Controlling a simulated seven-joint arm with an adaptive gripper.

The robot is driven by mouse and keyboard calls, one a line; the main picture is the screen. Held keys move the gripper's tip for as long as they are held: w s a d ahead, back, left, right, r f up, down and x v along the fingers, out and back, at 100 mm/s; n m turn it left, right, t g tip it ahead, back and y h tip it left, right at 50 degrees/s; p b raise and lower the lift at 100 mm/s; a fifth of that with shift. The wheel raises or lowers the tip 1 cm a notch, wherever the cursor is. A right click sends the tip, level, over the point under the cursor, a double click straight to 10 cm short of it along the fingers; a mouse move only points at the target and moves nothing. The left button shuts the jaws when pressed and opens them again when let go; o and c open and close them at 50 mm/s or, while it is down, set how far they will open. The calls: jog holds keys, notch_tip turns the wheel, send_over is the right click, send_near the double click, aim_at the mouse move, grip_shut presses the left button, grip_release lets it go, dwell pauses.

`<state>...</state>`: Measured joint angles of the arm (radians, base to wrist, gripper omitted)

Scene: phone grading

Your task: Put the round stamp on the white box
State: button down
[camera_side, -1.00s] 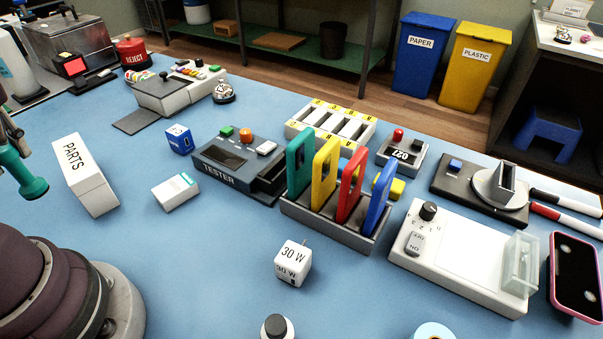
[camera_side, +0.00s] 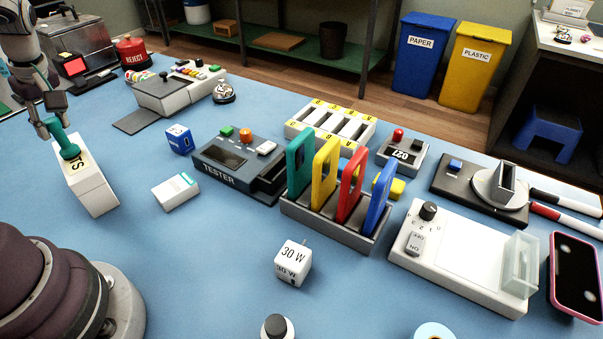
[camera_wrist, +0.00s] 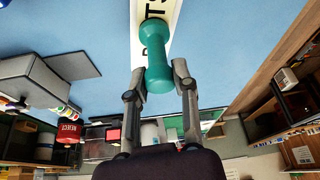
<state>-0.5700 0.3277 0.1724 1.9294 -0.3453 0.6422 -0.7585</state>
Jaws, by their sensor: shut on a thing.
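The teal round stamp (camera_side: 68,150) has a waisted, dumbbell-like shape. My gripper (camera_side: 52,126) is shut on it at the upper left of the side view. The stamp is at the top face of the white box (camera_side: 92,194), covering part of its PARTS lettering. I cannot tell whether they touch. In the wrist view the stamp (camera_wrist: 156,55) sits between the fingers of my gripper (camera_wrist: 158,85), with the white box (camera_wrist: 176,12) behind its far end.
A small white carton (camera_side: 175,192) and the dark tester (camera_side: 225,165) stand to the right of the white box. A grey-white machine (camera_side: 170,92) stands behind. The blue table (camera_side: 190,260) is clear in front of the carton.

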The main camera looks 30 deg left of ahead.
jog(key=shift+f, duration=0.15)
jog(key=c, duration=0.9)
grip_release()
jog(key=s+v, duration=0.1)
jog(key=v, duration=1.1)
jog(key=d+f+m+t+h, duration=0.1)
jog(key=d+m+t, duration=0.1)
jog(key=d+m, duration=0.4)
jog(key=d+f+m+t+h, duration=0.1)
jog(key=d+m+t+h, duration=0.1)
jog(key=d+m, duration=0.5)
jog(key=d+f+m+t+h, duration=0.1)
jog(key=d+m+t, duration=0.1)
jog(key=d+m, duration=0.4)
jog(key=shift+w+d+m+h, duration=0.2)
jog(key=shift+w+m+h, duration=0.1)
jog(key=shift+w+m, duration=0.1)
